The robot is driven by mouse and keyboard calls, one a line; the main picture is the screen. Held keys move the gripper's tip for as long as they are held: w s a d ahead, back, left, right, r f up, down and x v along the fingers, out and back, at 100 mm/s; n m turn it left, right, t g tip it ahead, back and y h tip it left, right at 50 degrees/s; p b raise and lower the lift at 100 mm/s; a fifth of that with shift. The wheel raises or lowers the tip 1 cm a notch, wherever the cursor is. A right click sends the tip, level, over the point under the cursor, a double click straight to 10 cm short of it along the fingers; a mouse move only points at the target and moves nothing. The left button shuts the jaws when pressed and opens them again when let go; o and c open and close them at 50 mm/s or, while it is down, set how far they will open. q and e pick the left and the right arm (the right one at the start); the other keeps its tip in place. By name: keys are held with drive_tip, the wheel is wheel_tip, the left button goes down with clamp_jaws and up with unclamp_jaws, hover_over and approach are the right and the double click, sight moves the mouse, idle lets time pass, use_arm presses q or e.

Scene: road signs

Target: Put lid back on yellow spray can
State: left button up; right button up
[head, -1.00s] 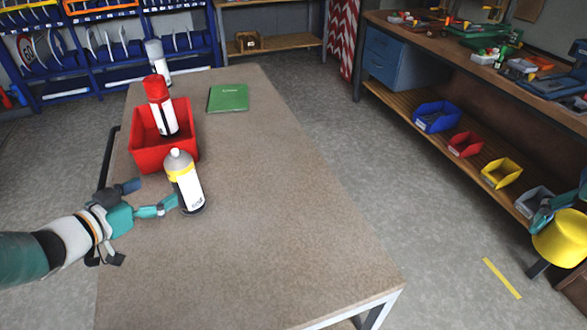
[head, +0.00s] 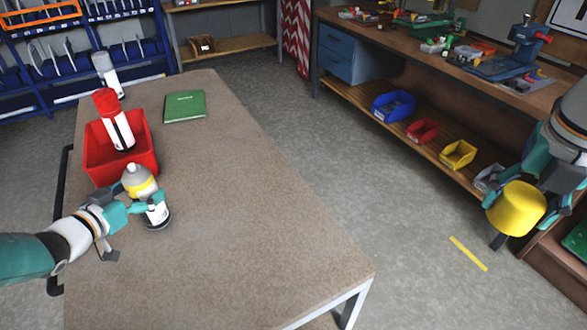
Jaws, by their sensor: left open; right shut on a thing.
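The yellow spray can (head: 143,187) stands upright on the table, with a bare grey top, a yellow band and a white lower label. My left gripper (head: 150,203) is open at the can. One finger crosses in front of its middle and hides part of the label. I cannot tell whether the fingers touch it. The yellow lid (head: 516,209) is at the right, held in my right gripper (head: 522,202) in the air, beyond the table's right edge and above the floor.
A red bin (head: 145,165) behind the can holds a red-capped can (head: 117,125). A white-capped can (head: 106,72) and a green book (head: 185,106) are farther back. The table's (head: 230,230) middle and front are clear. A workbench (head: 400,45) with coloured bins stands at right.

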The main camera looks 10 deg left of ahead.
use_arm(q)
drive_tip(key=shift+w+d+f, duration=0.1)
drive_tip(key=shift+w+f, duration=0.1)
drive_tip(key=shift+w, duration=0.3)
drive_tip(key=shift+s, duration=0.1)
drive_tip(key=shift+r, duration=0.1)
drive_tip(key=c, duration=1.6)
wheel_tip(320, 180, up, 20)
drive_tip(key=p, duration=0.7)
use_arm(e)
wheel_tip(320, 180, up, 7)
drive_tip(key=shift+r, duration=0.1)
